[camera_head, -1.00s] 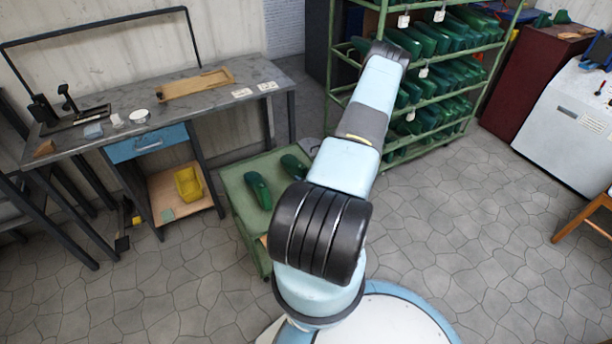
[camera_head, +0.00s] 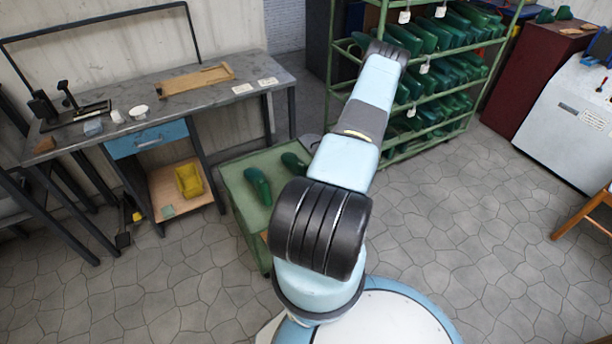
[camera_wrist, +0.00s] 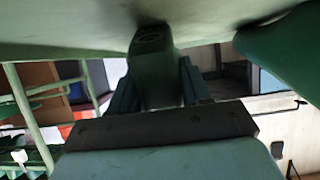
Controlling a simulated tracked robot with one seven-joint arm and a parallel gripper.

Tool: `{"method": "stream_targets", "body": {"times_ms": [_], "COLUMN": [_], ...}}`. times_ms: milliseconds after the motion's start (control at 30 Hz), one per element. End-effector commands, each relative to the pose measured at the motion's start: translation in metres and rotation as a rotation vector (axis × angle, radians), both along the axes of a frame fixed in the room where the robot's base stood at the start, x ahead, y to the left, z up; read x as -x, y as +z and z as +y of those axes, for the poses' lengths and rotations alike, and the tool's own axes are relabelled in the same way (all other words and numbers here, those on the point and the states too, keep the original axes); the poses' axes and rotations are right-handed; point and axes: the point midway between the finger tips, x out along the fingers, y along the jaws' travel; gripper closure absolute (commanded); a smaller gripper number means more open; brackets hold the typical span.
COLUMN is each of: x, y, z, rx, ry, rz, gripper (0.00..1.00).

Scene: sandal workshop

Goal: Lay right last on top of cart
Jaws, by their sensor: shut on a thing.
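The green cart (camera_head: 238,212) stands left of my arm in the head view. Two dark green lasts show on its top, one at the left (camera_head: 258,186) and one farther back (camera_head: 294,163), partly covered by my arm. My gripper (camera_wrist: 153,85) is hidden behind my arm in the head view. In the wrist view it is shut on a dark green last (camera_wrist: 152,62). A pale green surface fills the top of that picture, close to the held last; I cannot tell whether they touch. Another large green shape (camera_wrist: 285,50) is at the upper right. I cannot tell which last is the right one.
A green rack (camera_head: 395,165) with rows of green lasts stands behind the cart. A workbench (camera_head: 190,95) with a blue drawer and a yellow bin (camera_head: 189,180) below is at the left. A white machine (camera_head: 570,125) is at the right. The stone floor between is mostly clear.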

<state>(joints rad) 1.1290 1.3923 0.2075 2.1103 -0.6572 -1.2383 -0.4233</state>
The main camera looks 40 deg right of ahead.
Motion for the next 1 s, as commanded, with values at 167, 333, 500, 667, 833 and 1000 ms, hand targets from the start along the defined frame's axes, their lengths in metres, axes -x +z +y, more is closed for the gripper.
{"method": "stream_targets", "body": {"times_ms": [167, 333, 500, 667, 833, 1000], "x": [0.000, 0.000, 0.000, 0.000, 0.002, 0.016], "y": [-0.001, -0.001, -0.002, -0.002, -0.001, 0.005], "z": [0.000, 0.000, 0.000, 0.000, 0.000, 0.003], "rx": [0.000, 0.000, 0.000, 0.000, -0.001, -0.002], "ry": [0.000, 0.000, 0.000, 0.000, 0.000, -0.002], "rz": [-0.001, -0.001, -0.001, 0.000, 0.001, 0.002], "gripper": [0.83, 0.43, 0.27, 0.23, 0.23, 0.23]}}
